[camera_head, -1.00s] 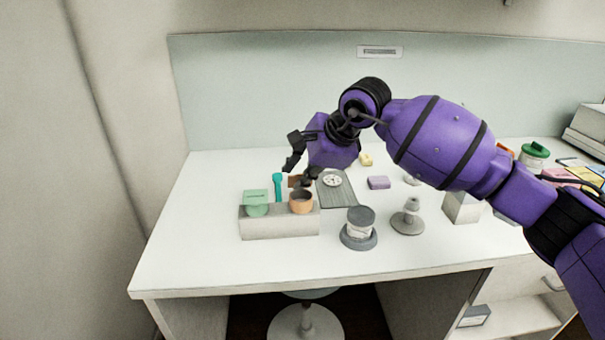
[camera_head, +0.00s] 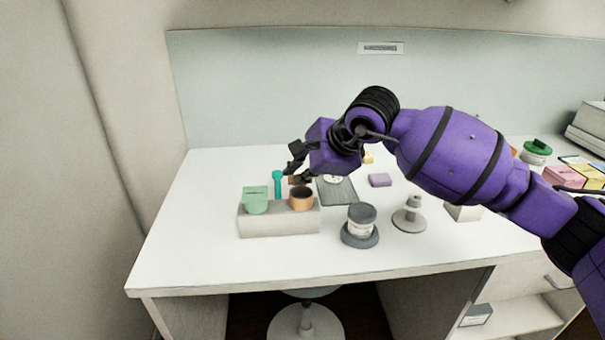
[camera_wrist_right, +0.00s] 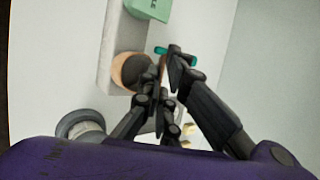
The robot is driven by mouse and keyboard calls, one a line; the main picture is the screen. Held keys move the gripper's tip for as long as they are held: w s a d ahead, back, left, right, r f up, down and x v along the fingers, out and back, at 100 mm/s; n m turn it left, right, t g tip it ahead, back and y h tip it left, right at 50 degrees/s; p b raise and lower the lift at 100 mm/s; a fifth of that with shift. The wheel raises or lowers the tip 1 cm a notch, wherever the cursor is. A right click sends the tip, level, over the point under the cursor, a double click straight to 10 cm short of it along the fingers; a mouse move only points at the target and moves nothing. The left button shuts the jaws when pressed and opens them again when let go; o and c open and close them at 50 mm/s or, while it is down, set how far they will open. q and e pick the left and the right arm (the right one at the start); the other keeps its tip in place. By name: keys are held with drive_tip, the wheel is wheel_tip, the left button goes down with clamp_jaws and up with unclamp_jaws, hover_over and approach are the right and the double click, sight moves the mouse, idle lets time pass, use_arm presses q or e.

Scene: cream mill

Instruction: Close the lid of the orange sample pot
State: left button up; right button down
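The orange sample pot (camera_head: 301,202) sits in the right end of a pale block (camera_head: 278,222), its dark mouth uncovered. Its orange-brown lid (camera_head: 293,180) stands up at the pot's back edge, partly hidden by my gripper. In the right wrist view the pot (camera_wrist_right: 122,70) is left of my fingers and the lid shows as a thin brown edge (camera_wrist_right: 162,68). My right gripper (camera_head: 297,172) is just behind the pot, fingers apart, around or beside the lid; I cannot tell if they touch it. My left gripper is not in view.
The front table strip is clear.

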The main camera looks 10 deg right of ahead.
sight(304, 188)
drive_tip(key=f+t+b, duration=0.1)
drive_tip(key=b, duration=0.1)
drive_tip(key=s+t+b, duration=0.1)
drive_tip(key=b, duration=0.2)
drive_tip(key=f+n+t+b, duration=0.1)
drive_tip(key=t+b, duration=0.1)
drive_tip(key=b, duration=0.1)
drive_tip(key=shift+s+f, duration=0.3)
drive_tip(key=shift+s, duration=0.1)
drive_tip(key=shift+t+y+b, duration=0.3)
drive_tip(key=shift+t+b, duration=0.1)
drive_tip(key=shift+b, duration=0.6)
drive_tip(key=shift+s+r+b, duration=0.1)
drive_tip(key=shift+b, duration=0.25)
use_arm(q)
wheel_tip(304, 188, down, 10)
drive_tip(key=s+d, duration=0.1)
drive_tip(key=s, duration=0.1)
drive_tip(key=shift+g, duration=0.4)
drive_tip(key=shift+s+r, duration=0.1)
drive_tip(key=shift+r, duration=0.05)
use_arm(e)
drive_tip(key=shift+r, duration=0.1)
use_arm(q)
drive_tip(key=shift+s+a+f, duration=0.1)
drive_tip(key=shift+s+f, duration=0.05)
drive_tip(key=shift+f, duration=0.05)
use_arm(e)
drive_tip(key=c, duration=2)
unclamp_jaws()
